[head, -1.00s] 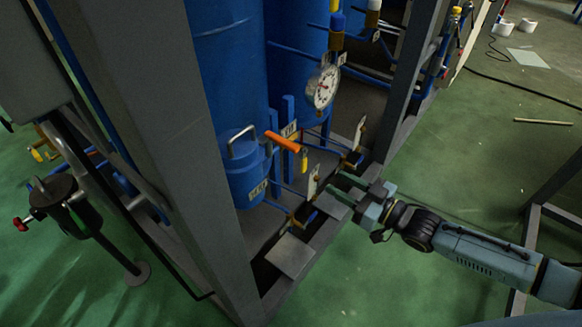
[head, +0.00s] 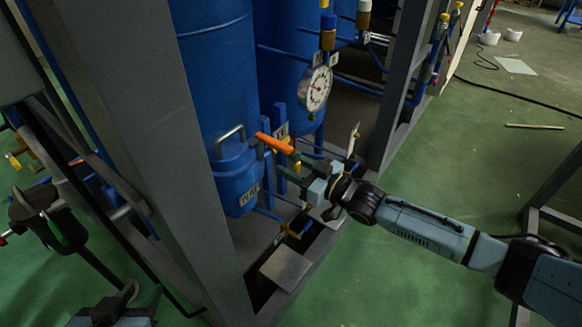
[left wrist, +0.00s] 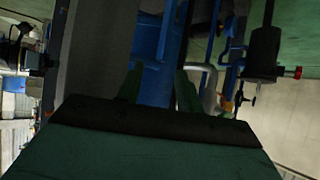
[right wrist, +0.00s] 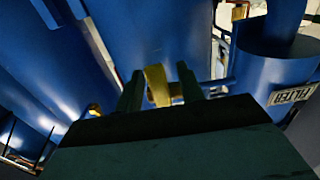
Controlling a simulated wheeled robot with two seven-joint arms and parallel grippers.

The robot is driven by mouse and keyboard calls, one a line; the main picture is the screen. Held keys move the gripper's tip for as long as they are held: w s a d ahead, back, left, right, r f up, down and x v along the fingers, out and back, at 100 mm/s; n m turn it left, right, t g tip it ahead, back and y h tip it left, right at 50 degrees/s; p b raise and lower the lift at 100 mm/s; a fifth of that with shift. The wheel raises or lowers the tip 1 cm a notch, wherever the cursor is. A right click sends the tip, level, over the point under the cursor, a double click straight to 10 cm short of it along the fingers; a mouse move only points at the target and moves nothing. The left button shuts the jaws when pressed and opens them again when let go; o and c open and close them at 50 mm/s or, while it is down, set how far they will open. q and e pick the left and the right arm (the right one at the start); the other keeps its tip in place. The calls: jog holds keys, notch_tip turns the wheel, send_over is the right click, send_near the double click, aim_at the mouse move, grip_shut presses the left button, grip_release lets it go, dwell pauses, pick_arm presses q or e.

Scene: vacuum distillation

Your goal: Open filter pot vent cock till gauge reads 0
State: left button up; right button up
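The blue filter pot (head: 237,178) stands inside the frame in the head view; it also shows, with its label, at the right in the right wrist view (right wrist: 275,75). An orange lever handle (head: 275,143) sticks out beside its top; I take it for the vent cock. The white dial gauge (head: 317,88) is above right; its reading is too small to tell. My right gripper (head: 286,164) is open, its fingers just below the orange handle's end. In the right wrist view a yellow part (right wrist: 158,85) shows between the fingers; contact is unclear. My left gripper (head: 141,294) is open and empty.
A grey upright post (head: 165,120) stands between my two grippers. Another grey post (head: 405,85) rises behind the right gripper. A grey plate (head: 286,270) lies on the frame's low ledge. A dark pot on a stand (head: 50,220) is at left. Green floor at right is mostly clear.

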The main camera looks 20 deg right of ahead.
jog(key=shift+w+a, duration=0.2)
jog(key=shift+w, duration=0.1)
grip_shut()
